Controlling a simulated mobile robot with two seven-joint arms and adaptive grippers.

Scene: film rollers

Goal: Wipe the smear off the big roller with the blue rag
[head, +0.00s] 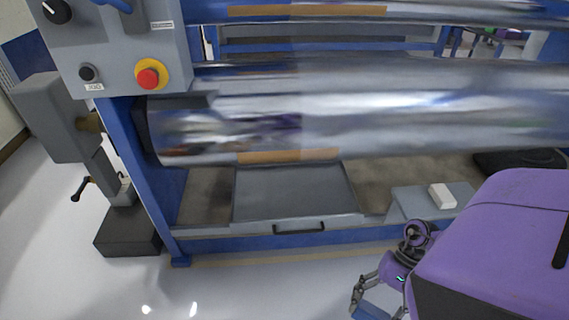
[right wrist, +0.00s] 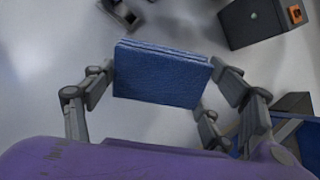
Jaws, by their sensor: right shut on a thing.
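The big roller (head: 420,112) is a shiny metal cylinder that runs across the head view, with its left end at the blue frame. Its surface carries blurred reflections, and I cannot tell a smear from them. My right gripper (head: 376,302) is low at the bottom of the head view, in front of the machine and well below the roller. It is shut on the blue rag (right wrist: 160,75), a folded pad held between the fingers in the right wrist view. Only part of the rag (head: 370,311) shows in the head view. My left gripper is not in view.
A control box with a red button (head: 148,78) stands at upper left. A grey tray (head: 293,192) lies below the roller. A white block (head: 442,196) sits on a grey ledge (head: 408,204) at right. A blue lower rail (head: 300,241) crosses the front. The floor before it is clear.

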